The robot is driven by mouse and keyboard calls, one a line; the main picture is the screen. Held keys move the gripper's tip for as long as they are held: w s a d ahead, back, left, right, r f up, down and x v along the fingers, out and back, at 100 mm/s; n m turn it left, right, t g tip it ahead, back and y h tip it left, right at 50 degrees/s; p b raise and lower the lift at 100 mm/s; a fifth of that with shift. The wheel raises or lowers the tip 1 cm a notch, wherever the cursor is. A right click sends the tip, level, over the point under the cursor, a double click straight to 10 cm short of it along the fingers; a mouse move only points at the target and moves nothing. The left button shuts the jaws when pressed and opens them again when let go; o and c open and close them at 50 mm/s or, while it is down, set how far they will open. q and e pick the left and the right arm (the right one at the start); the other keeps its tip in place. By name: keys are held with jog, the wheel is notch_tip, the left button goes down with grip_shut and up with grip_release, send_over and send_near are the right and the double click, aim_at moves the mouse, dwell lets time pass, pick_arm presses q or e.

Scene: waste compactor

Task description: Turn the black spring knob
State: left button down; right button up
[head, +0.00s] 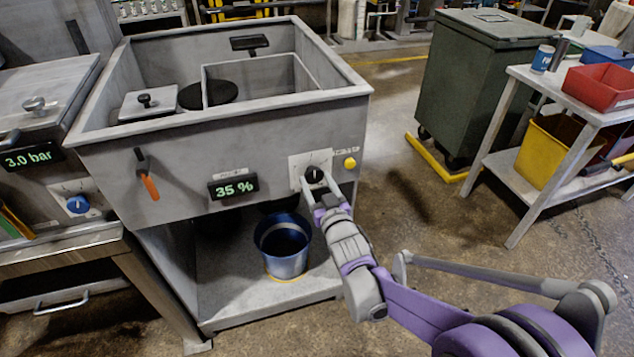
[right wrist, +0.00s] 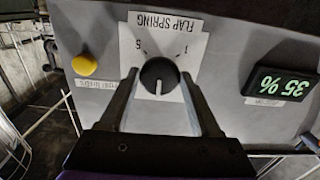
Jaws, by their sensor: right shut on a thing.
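The black spring knob (head: 314,174) is on a white plate on the front of the grey compactor. In the right wrist view the knob (right wrist: 160,75) sits under an upside-down "FLAP SPRING" label, between the marks 5 and 1. Its white pointer line points toward the bottom of that picture. My right gripper (head: 318,189) is shut on the knob. In the right wrist view its two fingers (right wrist: 158,92) stand on either side of the knob. My left gripper is not in view.
A display reading 35 % (head: 233,187) and an orange-handled lever (head: 149,187) are left of the knob. A yellow button (head: 350,162) is close on its right. A blue bucket (head: 284,262) stands on the shelf below. A green bin (head: 478,90) stands at right.

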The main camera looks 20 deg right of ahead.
jog(key=n+p, duration=0.1)
jog(key=n, duration=0.3)
jog(key=shift+n, duration=0.4)
jog(key=shift+d+n, duration=0.1)
jog(key=shift+n, duration=1.7)
jog(key=o, duration=1.4)
jog(key=shift+c, duration=0.2)
jog(key=s+p, duration=0.1)
jog(key=s, duration=1)
jog(key=shift+d, duration=0.2)
